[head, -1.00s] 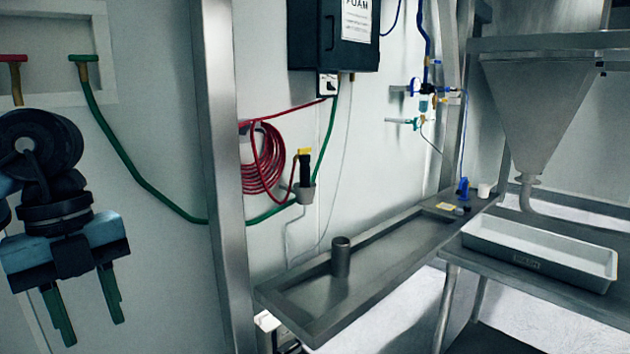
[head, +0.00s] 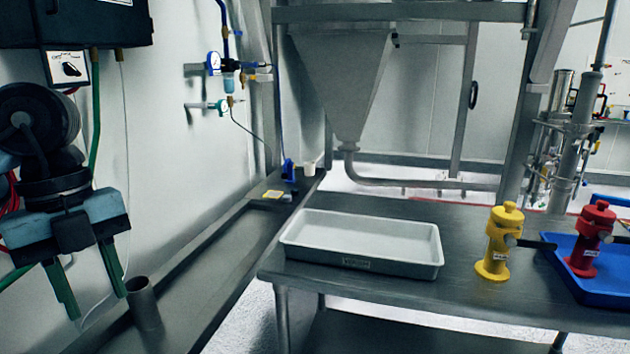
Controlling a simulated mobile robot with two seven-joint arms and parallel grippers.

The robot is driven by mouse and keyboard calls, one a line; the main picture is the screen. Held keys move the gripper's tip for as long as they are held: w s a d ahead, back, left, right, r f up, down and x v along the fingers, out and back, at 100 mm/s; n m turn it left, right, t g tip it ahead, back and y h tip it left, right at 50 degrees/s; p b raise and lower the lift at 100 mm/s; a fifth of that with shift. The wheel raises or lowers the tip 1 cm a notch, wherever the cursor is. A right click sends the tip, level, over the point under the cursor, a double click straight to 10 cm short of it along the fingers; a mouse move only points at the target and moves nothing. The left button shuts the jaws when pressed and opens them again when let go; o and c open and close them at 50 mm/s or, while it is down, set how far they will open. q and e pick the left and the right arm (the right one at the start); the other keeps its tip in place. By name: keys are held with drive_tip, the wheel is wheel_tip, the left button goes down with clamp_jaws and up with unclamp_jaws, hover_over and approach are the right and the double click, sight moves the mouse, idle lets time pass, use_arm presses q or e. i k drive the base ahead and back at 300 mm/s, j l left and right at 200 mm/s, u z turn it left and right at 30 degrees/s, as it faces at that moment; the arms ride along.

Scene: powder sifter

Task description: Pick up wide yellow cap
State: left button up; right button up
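A yellow valve-like piece (head: 497,245) stands upright on the steel table (head: 400,300) at the right, with a rounded yellow top (head: 508,216) and a dark handle pointing right. I cannot tell which of these, if any, is the wide yellow cap. My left gripper (head: 97,304) hangs at the left, fingers pointing down and apart, empty. My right gripper is not in view.
A white tray (head: 362,260) sits on the table's left part. A red valve-like piece (head: 592,238) stands on a blue tray (head: 556,264) at the right edge. A metal cup (head: 143,303) stands on the narrow counter near my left gripper. The table's front strip is clear.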

sight(507, 215)
drive_tip(key=i+z, duration=0.55)
drive_tip(key=z, duration=0.2)
drive_tip(key=i+j+z, duration=0.15)
drive_tip(key=z, duration=0.25)
drive_tip(key=i+j+z, duration=0.15)
drive_tip(key=z, duration=0.25)
drive_tip(key=i+j+z, duration=0.45)
drive_tip(key=z, duration=0.3)
drive_tip(key=i+j+z, duration=0.1)
drive_tip(key=j+z, duration=0.3)
